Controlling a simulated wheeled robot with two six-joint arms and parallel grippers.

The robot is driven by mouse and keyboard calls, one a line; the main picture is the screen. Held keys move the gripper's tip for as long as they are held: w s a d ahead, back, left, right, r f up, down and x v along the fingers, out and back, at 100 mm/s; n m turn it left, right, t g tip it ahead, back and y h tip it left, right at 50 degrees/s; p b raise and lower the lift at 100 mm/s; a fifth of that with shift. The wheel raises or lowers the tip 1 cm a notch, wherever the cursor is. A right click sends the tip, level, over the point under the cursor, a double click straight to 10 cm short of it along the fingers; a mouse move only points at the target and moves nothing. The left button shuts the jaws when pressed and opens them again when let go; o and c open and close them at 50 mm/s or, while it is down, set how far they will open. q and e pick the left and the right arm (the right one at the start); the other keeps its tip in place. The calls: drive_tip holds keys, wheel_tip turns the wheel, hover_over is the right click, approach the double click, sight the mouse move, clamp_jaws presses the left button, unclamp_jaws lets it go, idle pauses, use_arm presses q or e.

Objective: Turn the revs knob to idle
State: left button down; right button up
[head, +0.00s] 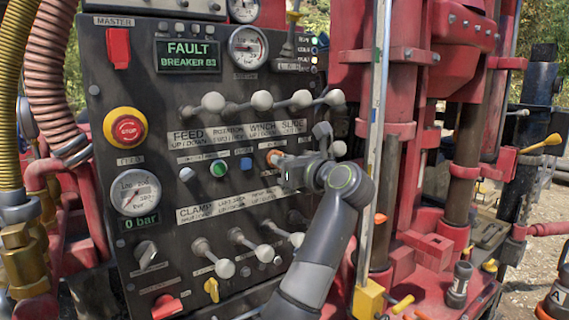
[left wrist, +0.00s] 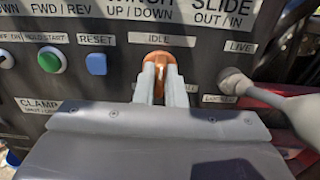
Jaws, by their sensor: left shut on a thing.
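An orange knob (head: 273,156) sits on the dark control panel (head: 110,215), right of the blue button. In the left wrist view the orange knob (left wrist: 159,60) stands directly below a label reading IDLE (left wrist: 162,41). My left gripper (head: 284,165) reaches the panel from the lower right. Its two pale fingers (left wrist: 162,82) are closed on the orange knob, one on each side, and hide its lower part. The knob's pointer direction cannot be made out. My right gripper is not in view.
White-balled levers stand in rows above (head: 262,100) and below (head: 225,268) the gripper. A green button (left wrist: 50,60) and a blue button (left wrist: 96,64) lie left of it. A lever knob (left wrist: 233,82) is close on the right. A display (head: 188,56) reads FAULT BREAKER 83.

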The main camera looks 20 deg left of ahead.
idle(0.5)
use_arm(q)
drive_tip(key=c, duration=1.5)
unclamp_jaws()
drive_tip(key=b+v, duration=1)
drive_tip(key=v, duration=0.7)
drive_tip(key=shift+d, duration=0.2)
drive_tip(key=shift+s+f, duration=0.1)
